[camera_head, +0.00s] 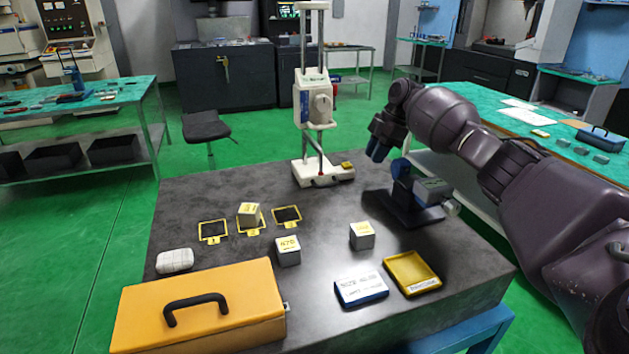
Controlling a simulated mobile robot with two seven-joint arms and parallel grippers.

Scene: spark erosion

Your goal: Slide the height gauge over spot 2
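The height gauge (319,97) is white with two upright metal columns and stands at the far side of the dark stone plate (190,200). Three yellow-framed dark spots lie in a row in front of it: left (213,232), middle (240,224) and right (287,214). Their numbers are too small to read. My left gripper is out of view.
A dark stand with a grey device (433,190) is below my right gripper. Two loose blocks (288,251) (362,235), a yellow tray (411,273), a blue-edged label box (361,288), an orange case (200,305) and a white cloth (175,261) occupy the front.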

